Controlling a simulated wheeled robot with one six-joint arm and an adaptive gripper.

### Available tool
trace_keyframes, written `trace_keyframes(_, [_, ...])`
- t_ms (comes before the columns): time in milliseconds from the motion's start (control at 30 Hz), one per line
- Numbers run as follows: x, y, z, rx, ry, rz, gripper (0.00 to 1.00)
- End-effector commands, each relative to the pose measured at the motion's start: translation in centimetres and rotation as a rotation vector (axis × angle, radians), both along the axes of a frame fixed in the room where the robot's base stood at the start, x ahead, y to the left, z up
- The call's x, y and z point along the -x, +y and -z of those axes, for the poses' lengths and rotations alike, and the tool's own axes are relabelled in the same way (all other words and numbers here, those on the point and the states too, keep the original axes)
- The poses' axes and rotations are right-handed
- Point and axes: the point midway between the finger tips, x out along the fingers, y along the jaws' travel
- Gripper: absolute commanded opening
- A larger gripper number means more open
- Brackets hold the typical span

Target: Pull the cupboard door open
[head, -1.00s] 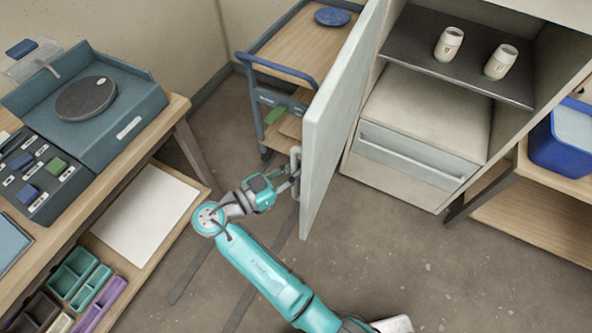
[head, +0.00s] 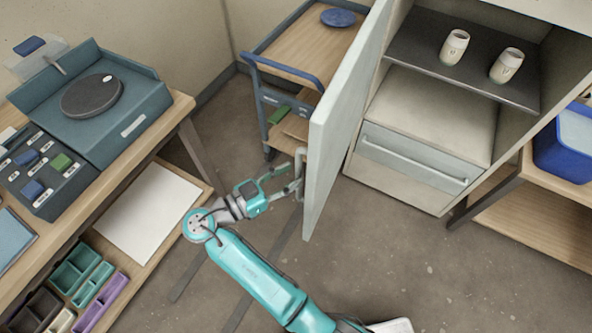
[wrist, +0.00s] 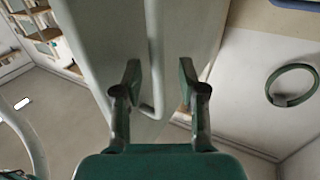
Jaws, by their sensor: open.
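The cupboard door (head: 345,125) is pale grey-green and stands wide open, swung out from the cupboard (head: 430,95). Its light bar handle (head: 300,174) is on the left face near the free edge. My gripper (head: 283,183) is open and empty, just left of the handle in the head view. In the wrist view my gripper (wrist: 160,85) has its two dark fingers spread, with the handle (wrist: 154,60) showing in the gap between them. I cannot tell whether a finger touches it. Inside the cupboard, two whitish cups (head: 455,47) stand on a dark shelf (head: 425,38).
A blue-framed trolley (head: 283,78) with a blue disc (head: 338,18) stands behind the door. A workbench (head: 180,105) with a turntable box (head: 130,125) is on the left. A bench with a blue bin (head: 566,150) is on the right. The floor (head: 390,240) in front is clear.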

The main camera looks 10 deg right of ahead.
Motion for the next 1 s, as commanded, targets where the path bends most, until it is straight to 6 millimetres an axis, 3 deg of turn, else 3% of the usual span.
trace_keyframes(100, [0.7, 1.9, 0.0, 0.001, 0.000, -0.003, 0.41])
trace_keyframes(300, [1.5, 3.8, 0.0, 0.001, 0.000, 0.000, 0.41])
trace_keyframes(1000, [1.7, 4.2, 0.0, 0.000, 0.000, 0.001, 0.41])
